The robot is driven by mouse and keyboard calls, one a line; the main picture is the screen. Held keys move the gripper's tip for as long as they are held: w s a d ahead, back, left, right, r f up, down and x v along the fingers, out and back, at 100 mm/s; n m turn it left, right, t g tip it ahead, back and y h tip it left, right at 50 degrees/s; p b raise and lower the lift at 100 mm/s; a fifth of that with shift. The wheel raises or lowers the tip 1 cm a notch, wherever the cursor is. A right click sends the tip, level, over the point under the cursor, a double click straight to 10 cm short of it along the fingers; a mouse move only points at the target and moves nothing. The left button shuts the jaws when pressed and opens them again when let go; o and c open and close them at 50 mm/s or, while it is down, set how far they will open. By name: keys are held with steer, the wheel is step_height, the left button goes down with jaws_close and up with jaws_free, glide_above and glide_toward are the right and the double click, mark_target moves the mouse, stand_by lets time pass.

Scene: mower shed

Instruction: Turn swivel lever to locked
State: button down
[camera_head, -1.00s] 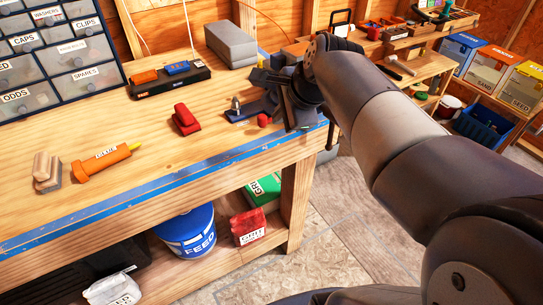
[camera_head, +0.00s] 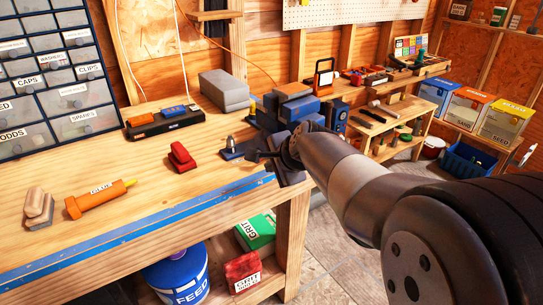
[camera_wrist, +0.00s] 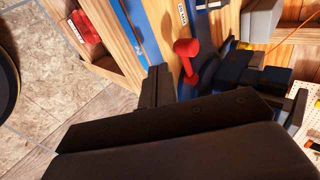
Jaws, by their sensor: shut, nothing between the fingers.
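The swivel lever (camera_wrist: 187,52), with a red knob and short red stem, shows in the wrist view by the dark blue vise base (camera_wrist: 208,62). In the head view the blue vise (camera_head: 292,108) stands at the bench's right corner; my arm hides the lever there. My gripper (camera_wrist: 158,74) is shut and empty, its dark fingers just left of the red lever in the wrist view. I cannot tell whether they touch it. In the head view my gripper is a dark shape in front of the vise, partly hidden by my wrist.
On the bench (camera_head: 130,225) are a red block (camera_head: 181,158), an orange glue tube (camera_head: 100,200), a grey block (camera_head: 224,90) and a black tray (camera_head: 163,123). Drawers (camera_head: 50,75) stand at the left. A lower shelf holds a feed bucket (camera_head: 178,275). Floor right of the bench is open.

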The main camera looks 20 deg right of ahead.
steer(key=shift+w+a+p, duration=0.15)
steer(key=shift+w+a, duration=0.05)
steer(key=shift+w, duration=0.75)
steer(key=shift+w+a+p, duration=0.15)
steer(key=shift+w+a, duration=0.05)
steer(key=shift+w, duration=0.75)
steer(key=shift+w+a+r+p, duration=0.15)
steer(key=shift+w+a+p, duration=0.2)
steer(key=shift+w+p, duration=0.15)
